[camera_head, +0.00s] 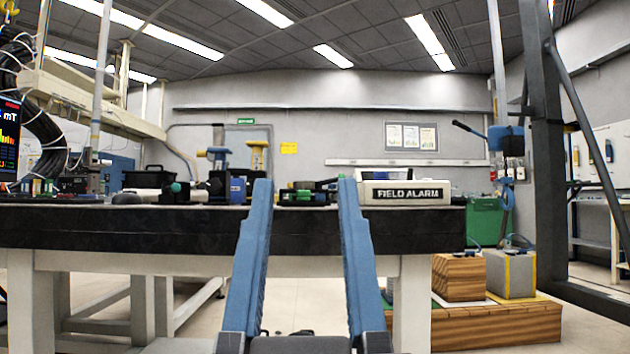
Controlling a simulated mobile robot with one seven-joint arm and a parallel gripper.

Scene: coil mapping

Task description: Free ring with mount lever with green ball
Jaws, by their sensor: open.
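My gripper (305,185) reaches up from the bottom of the view; its two long blue fingers stand wide apart, with nothing between their tips. Behind the fingers is a bench with a black front (120,232). A small teal-green ball (176,187) shows on a dark block near the left part of the bench top, left of my gripper; its lever is too small to make out. Low dark devices (305,196) with greenish knobs show between the fingers. I cannot make out the ring or its mount at this low angle.
Clamp-like devices with a blue-black handle (219,158) and a yellow handle (258,155) stand left of my gripper. A FIELD ALARM box (405,192) stands on the right. A black corrugated hose (48,125) hangs far left. Wooden blocks (495,325) and a dark post (545,150) stand right of the bench.

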